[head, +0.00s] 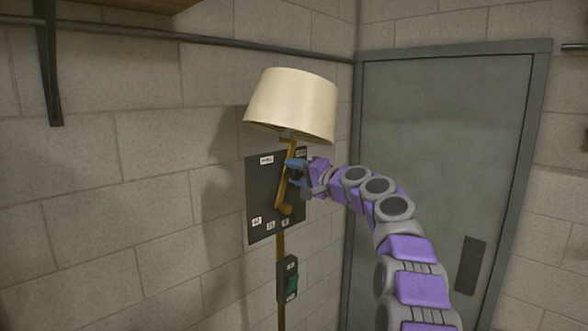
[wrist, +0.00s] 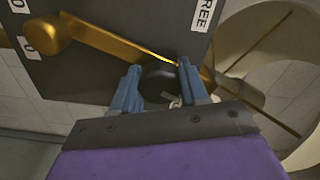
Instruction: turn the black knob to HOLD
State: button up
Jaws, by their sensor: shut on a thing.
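The black knob (wrist: 157,82) shows in the wrist view between the two blue fingers of my gripper (wrist: 160,80), on the dark panel (wrist: 110,78). My gripper is shut on it. In the head view my gripper (head: 292,169) reaches the wall panel (head: 262,190) from the right and hides the knob. A small pale mark shows by the knob's lower edge in the wrist view. A white label reading FREE (wrist: 203,14) is on the panel above the knob there. I cannot read a HOLD label; the panel's labels in the head view are too small.
A brass lamp arm (head: 284,187) crosses the panel close to my gripper. The cream lampshade (head: 291,104) hangs just above. A grey door (head: 440,150) stands to the right.

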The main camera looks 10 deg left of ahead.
jog(key=m+p, duration=0.4)
jog(key=m, duration=0.1)
jog(key=shift+f+m+p, duration=0.3)
jog(key=shift+m+p, duration=0.65)
jog(key=shift+m, duration=0.25)
jog(key=shift+w+f, duration=0.1)
jog(key=shift+f, duration=0.1)
jog(key=o, duration=0.8)
jog(key=shift+d+r, duration=0.1)
jog(key=shift+o, duration=1.3)
jog(key=shift+d, duration=0.1)
jog(key=shift+r, duration=0.3)
jog(key=shift+s+d, duration=0.35)
jog(key=shift+s, duration=0.05)
jog(key=b+v, duration=0.3)
jog(key=v, duration=1.3)
jog(key=shift+d+f, duration=0.25)
jog(key=shift+d, duration=0.1)
jog(key=shift+w, duration=0.1)
